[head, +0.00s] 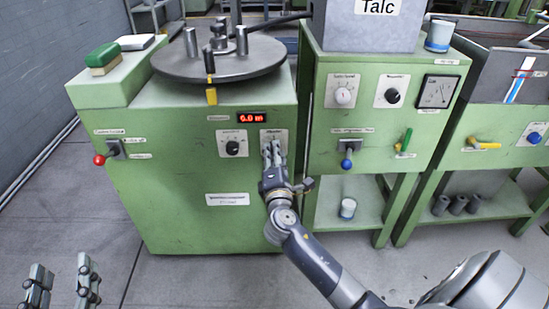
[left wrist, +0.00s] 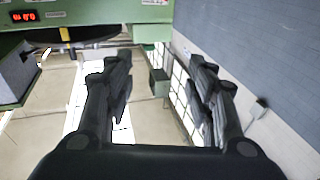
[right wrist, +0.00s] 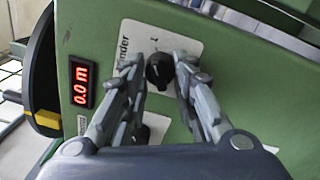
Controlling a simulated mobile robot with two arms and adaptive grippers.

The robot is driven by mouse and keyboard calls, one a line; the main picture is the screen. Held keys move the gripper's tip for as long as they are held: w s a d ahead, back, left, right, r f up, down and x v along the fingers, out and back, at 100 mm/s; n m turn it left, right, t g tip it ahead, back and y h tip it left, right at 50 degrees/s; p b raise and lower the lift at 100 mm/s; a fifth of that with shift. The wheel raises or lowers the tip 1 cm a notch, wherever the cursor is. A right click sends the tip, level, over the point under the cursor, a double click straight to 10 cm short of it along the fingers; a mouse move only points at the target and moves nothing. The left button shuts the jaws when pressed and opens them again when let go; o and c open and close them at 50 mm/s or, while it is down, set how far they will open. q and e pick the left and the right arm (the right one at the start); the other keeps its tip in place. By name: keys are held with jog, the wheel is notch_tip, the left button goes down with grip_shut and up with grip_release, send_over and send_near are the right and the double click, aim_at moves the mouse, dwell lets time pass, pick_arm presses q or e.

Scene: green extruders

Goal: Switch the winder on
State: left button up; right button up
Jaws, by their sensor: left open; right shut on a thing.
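The winder is a green cabinet (head: 170,205) with a round grey turntable (head: 215,62) on top, in the head view. Its red display (head: 252,118) reads about 0.0 m, and it also shows in the right wrist view (right wrist: 81,83). The black winder knob (right wrist: 159,70) sits on a white plate with a "1" mark above it. My right gripper (right wrist: 166,82) is shut on this knob; its fingers (head: 271,150) hide the knob in the head view. My left gripper (head: 62,278) is open and empty, low at the left, apart from the cabinet; it also shows in the left wrist view (left wrist: 162,80).
Another black knob (head: 232,148) is left of my right gripper. A red-tipped lever (head: 100,159) is on the cabinet's left. A second green cabinet (head: 388,120) stands to the right, with a Talc box (head: 370,30) on top. The floor at the left (head: 50,215) is clear.

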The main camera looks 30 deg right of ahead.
pick_arm(q)
jog(key=shift+s+d+r+t, duration=0.1)
jog(key=shift+r+t, duration=0.3)
jog(key=shift+r, duration=0.4)
pick_arm(e)
jog(key=shift+m, duration=0.3)
jog(key=o, duration=1.1)
jog(key=v, duration=1.2)
jog(key=shift+a, duration=0.15)
